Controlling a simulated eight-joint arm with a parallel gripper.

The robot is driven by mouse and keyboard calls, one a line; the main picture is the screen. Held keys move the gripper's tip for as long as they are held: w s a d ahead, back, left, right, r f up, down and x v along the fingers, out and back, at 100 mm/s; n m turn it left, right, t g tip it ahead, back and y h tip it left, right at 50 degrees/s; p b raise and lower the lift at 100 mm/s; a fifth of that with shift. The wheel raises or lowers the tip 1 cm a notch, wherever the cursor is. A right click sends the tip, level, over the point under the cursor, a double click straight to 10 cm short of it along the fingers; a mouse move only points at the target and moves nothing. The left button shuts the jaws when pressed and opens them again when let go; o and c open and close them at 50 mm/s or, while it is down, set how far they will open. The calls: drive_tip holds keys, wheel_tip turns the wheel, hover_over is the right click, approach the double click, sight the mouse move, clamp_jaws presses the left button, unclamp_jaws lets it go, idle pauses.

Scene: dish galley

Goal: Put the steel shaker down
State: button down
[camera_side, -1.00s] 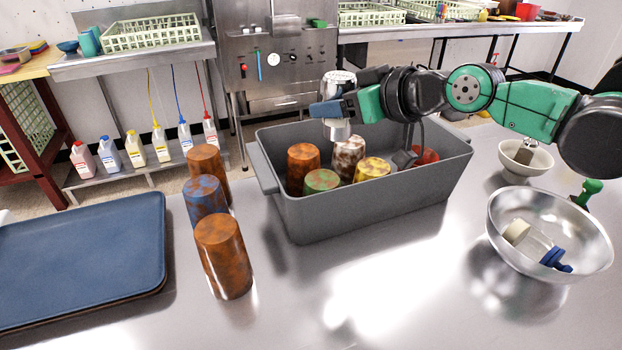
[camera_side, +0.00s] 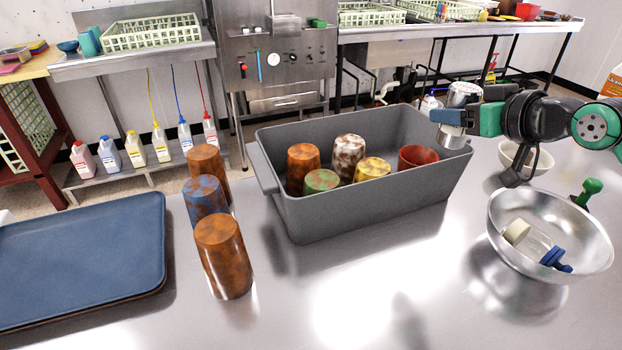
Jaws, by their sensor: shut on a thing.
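The steel shaker (camera_side: 453,137) is held up in the air near the right end of the grey bin (camera_side: 350,207). It looks close to upright, slightly tilted. My gripper (camera_side: 450,117) is shut around its middle, and the jaws hide that part. The shaker's lower end overlaps the bin's right rim in this view; I cannot tell whether it is above the rim or beyond it.
The bin holds several cups, among them a red one (camera_side: 417,158) at its right. A steel bowl (camera_side: 505,240) with small items and a white bowl (camera_side: 541,162) stand at right. Brown and blue cups (camera_side: 224,256) and a blue tray (camera_side: 80,250) are left. The front counter is clear.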

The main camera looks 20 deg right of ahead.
wheel_tip(320, 180, up, 2)
drive_tip(key=shift+w+a, duration=0.1)
drive_tip(key=shift+a, duration=0.25)
drive_tip(key=s+a+f+n+g+y, duration=0.25)
drive_tip(key=a+n+g+y, duration=0.35)
drive_tip(key=a+n+y, duration=0.7)
drive_tip(key=s+a+r+n+g+h, duration=0.1)
drive_tip(key=s+a+n+g, duration=0.3)
drive_tip(key=a+n+g, duration=0.35)
drive_tip(key=s+a+r+n+g+h, duration=0.2)
drive_tip(key=s+a+n+g, duration=0.3)
drive_tip(key=g, duration=0.4)
drive_tip(key=shift+n, duration=0.35)
drive_tip(key=f, duration=1.3)
drive_tip(key=w+f, duration=0.1)
drive_tip(key=f, duration=0.6)
drive_tip(key=shift+a, duration=0.35)
drive_tip(key=shift+f, duration=0.5)
